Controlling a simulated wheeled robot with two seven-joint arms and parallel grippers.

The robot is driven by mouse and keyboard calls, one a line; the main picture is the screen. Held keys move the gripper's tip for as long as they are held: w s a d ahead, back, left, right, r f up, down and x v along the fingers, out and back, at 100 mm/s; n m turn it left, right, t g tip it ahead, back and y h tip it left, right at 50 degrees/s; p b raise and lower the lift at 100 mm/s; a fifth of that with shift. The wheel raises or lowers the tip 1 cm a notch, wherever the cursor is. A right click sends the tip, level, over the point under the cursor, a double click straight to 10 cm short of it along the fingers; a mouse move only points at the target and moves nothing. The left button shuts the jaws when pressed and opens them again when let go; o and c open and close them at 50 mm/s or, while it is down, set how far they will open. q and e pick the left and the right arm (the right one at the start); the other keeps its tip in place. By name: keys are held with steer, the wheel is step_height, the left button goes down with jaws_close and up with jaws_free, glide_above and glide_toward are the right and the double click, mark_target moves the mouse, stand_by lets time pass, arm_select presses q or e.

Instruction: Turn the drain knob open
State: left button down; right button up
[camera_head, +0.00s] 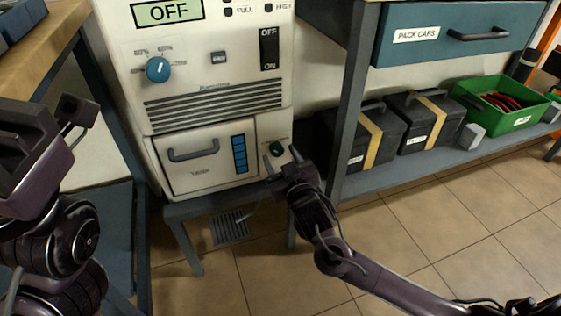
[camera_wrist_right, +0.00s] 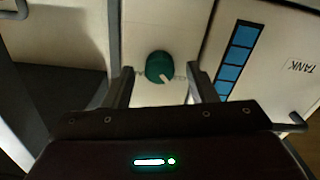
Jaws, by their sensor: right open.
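The drain knob (camera_head: 276,148) is a small dark green dial low on the right of the white machine's front. It shows larger in the right wrist view (camera_wrist_right: 159,67), with a pale pointer mark on its lower right edge. My right gripper (camera_head: 281,160) is open in front of the knob, its fingers on either side in the picture. In the right wrist view its fingertips (camera_wrist_right: 158,76) frame the knob, and I cannot tell that they touch it. My left arm shows at the left edge; its fingertips are not visible.
The machine (camera_head: 190,130) has a tank drawer (camera_head: 205,170) with a grey handle and blue level window, a blue dial (camera_head: 158,69) and a power switch (camera_head: 269,48). A shelf post (camera_head: 352,100) stands just right of the knob. A floor drain grate (camera_head: 229,227) lies below.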

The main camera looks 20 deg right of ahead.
steer(key=shift+w, duration=0.35)
